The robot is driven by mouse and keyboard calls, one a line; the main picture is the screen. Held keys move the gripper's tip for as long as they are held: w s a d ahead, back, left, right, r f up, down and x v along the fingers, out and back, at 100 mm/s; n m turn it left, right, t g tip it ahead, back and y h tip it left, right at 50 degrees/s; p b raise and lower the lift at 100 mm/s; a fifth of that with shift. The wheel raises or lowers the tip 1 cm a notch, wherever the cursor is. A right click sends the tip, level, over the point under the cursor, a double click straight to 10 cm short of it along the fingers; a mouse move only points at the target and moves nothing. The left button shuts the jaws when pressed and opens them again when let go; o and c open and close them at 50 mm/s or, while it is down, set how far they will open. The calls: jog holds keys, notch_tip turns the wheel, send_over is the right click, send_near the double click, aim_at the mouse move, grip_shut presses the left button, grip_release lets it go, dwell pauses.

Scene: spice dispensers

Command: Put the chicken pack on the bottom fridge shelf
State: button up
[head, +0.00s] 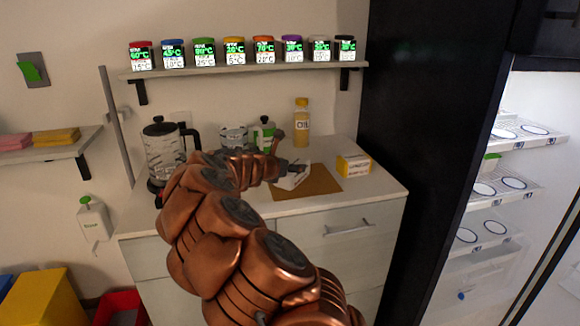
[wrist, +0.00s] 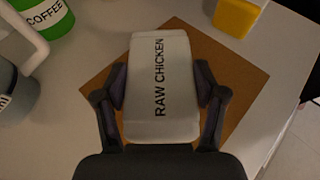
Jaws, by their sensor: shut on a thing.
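The chicken pack (wrist: 160,85) is a white block marked RAW CHICKEN, over a brown board on the counter. My gripper (wrist: 163,90) has a finger on each long side of it and is shut on it. In the head view the pack (head: 291,178) shows at the end of my arm, partly hidden by my gripper (head: 290,170). I cannot tell whether it is touching the board. The fridge stands open at the right, with its lower shelf (head: 480,238) and upper shelves (head: 510,190) carrying round white markings. The lowest part of the fridge is partly cut off.
The brown board (head: 322,181) lies on the counter beside a yellow-and-white box (head: 353,164). A tall black fridge side panel (head: 425,110) separates counter and shelves.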

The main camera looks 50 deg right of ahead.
jog(key=o, duration=1.5)
jog(key=shift+f, duration=0.1)
jog(key=shift+a+r, duration=0.15)
jog(key=shift+r, duration=0.05)
jog(key=shift+v, duration=5.85)
